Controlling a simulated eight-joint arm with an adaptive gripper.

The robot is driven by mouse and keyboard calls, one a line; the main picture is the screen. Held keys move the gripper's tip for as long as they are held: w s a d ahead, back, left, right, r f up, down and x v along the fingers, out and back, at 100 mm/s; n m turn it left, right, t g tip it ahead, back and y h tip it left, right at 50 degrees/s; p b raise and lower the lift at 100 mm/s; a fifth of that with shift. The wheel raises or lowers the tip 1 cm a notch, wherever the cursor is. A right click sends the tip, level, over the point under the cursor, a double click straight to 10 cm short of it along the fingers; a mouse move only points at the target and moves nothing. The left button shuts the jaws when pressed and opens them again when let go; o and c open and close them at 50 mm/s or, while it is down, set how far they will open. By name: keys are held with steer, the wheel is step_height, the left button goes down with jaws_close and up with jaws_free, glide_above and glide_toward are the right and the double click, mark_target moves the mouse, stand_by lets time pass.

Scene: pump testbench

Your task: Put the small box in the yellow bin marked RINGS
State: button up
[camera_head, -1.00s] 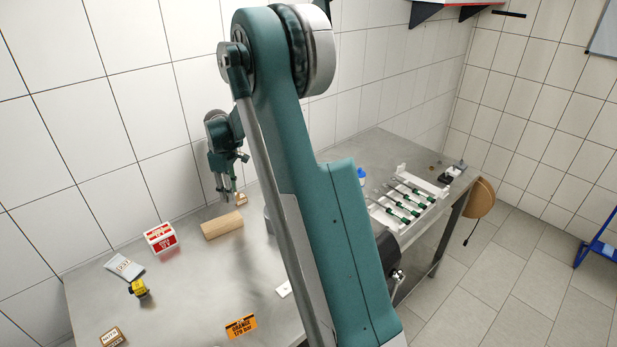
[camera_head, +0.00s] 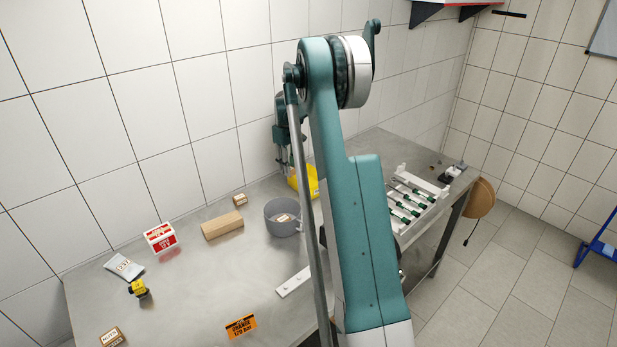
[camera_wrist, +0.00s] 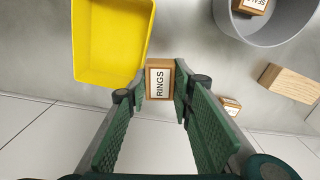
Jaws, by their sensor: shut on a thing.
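My gripper (camera_wrist: 160,82) is shut on a small wooden box (camera_wrist: 160,79) with a white label reading RINGS. The yellow bin (camera_wrist: 108,45) is just left of the held box in the wrist view and looks empty. In the head view the yellow bin (camera_head: 304,183) is partly hidden behind my arm, and my gripper (camera_head: 284,168) is at its left side, near the back wall. The held box cannot be made out there, and no marking on the bin is readable.
A grey round tub (camera_head: 284,231) holds a small labelled box. Another small box (camera_head: 239,200) and a wooden block (camera_head: 222,226) are left of it. A red-and-white box (camera_head: 160,238), a packet (camera_head: 124,267) and an orange sign (camera_head: 241,326) lie on the metal table.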

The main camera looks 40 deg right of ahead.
steer(key=s+d+m, duration=0.1)
steer(key=s+d, duration=0.1)
steer(key=d, duration=0.7)
steer(key=shift+s+d+f+m, duration=0.2)
steer(key=shift+d+m, duration=0.1)
steer(key=shift+m, duration=0.1)
glide_above(308, 187)
steer(key=shift+d+f, duration=0.15)
steer(key=shift+f, duration=2.95)
steer(key=shift+f, duration=1.85)
steer(key=shift+f, duration=0.15)
steer(key=o, duration=0.8)
steer(key=shift+o, duration=0.4)
